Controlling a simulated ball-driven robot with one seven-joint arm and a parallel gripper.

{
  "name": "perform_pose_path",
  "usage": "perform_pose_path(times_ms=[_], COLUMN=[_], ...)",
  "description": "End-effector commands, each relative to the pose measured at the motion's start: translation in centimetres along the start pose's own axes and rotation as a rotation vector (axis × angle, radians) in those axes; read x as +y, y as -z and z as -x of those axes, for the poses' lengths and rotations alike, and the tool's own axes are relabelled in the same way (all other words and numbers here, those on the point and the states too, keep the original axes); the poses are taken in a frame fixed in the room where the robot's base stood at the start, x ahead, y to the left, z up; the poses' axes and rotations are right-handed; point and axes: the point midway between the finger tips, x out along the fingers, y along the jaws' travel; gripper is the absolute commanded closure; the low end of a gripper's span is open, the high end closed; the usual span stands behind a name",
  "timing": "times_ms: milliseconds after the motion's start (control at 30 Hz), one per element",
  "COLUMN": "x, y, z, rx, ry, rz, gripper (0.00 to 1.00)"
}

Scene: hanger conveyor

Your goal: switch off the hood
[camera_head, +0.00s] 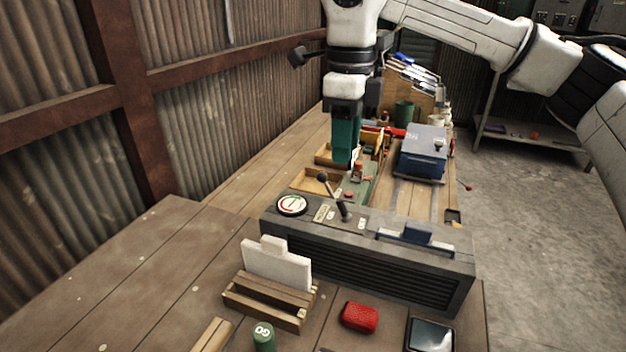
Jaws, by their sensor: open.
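A long dark grey unit with a slatted front (365,268) stands across the bench in the camera_head view; it may be the hood, but no label confirms this. Its top carries a round white dial (292,205) with a red mark, a black-knobbed lever (344,211), small pale labels and a blue-grey handle-like part (417,234). A second dark-knobbed lever (323,178) stands just behind the top. My gripper (345,162), with teal fingers, points down behind the unit, above a green panel with small red parts (358,174). It is open, with nothing visibly held; the fingers overlap from this side.
A blue box (423,150) stands right of my gripper. Wooden trays (318,181) lie to its left. In front are a slotted wooden block with a white plate (277,265), a red case (359,317) and a green cylinder (263,337). The left bench is clear up to the corrugated wall.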

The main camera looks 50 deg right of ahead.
Motion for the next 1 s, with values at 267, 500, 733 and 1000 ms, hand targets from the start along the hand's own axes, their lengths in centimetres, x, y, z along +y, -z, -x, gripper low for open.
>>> perform_pose_path(times_ms=[267,500,733,1000], x=[0.0,0.0,0.0,0.0], y=[0.1,0.1,0.0,0.0], z=[-2.1,-6.4,-9.7,-10.8], rx=[0.001,0.001,0.001,-0.001], ry=[-0.003,-0.003,-0.002,0.001], rz=[0.001,0.000,0.000,0.000], gripper=[0.60,0.60,0.60,0.60])
